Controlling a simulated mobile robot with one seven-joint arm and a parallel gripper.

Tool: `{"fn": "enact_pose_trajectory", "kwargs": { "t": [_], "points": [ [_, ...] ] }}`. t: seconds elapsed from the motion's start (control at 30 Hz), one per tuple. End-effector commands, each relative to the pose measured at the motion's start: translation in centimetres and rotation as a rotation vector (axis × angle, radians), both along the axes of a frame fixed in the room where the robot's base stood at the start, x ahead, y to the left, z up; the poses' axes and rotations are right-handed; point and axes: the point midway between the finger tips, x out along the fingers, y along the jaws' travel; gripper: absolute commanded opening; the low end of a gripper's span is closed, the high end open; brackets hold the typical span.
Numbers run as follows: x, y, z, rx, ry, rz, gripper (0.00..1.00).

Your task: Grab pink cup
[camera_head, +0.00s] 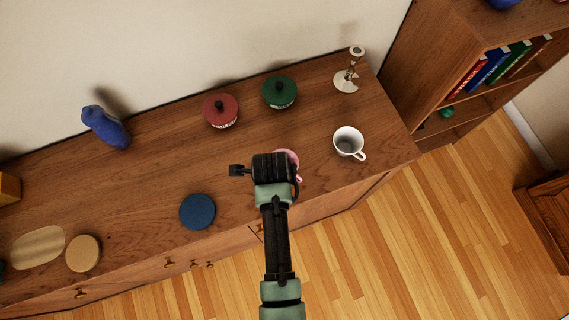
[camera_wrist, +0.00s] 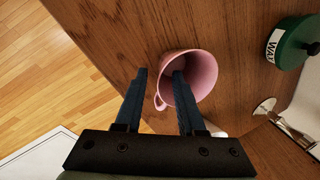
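The pink cup (camera_wrist: 203,72) stands on the wooden cabinet top, its mouth facing the wrist camera and its handle on the lower left. In the head view the pink cup (camera_head: 292,158) is mostly hidden behind my arm's end. My gripper (camera_wrist: 160,73) is open, with two dark blue fingers. The right fingertip overlaps the cup's mouth, and the left one is outside the cup's left side. The handle and near wall show between the fingers. I cannot tell how deep the right finger reaches or whether either finger touches the cup.
A white cup (camera_head: 348,141) stands to the right, with a candlestick (camera_head: 349,75) behind it. Red (camera_head: 220,111) and green (camera_head: 279,92) lidded pots stand at the back. A blue disc (camera_head: 197,211) lies left of my arm. The cabinet's front edge is close.

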Motion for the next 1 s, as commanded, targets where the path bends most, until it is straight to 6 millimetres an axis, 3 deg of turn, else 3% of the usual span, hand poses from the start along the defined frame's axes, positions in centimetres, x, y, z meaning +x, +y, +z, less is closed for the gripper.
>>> {"fn": "enact_pose_trajectory", "kwargs": {
  "t": [0.2, 0.47, 0.6, 0.7, 1.0],
  "points": [
    [0.5, -0.1, -1.7, 0.000, 0.000, 0.000, 0.39],
    [0.5, -0.1, -1.8, 0.000, -0.001, 0.000, 0.39],
    [0.5, -0.1, -1.8, 0.000, -0.001, 0.000, 0.13],
    [0.5, -0.1, -1.8, 0.000, -0.001, 0.001, 0.00],
    [0.5, -0.1, -1.8, 0.000, 0.000, 0.001, 0.00]
  ]
}}
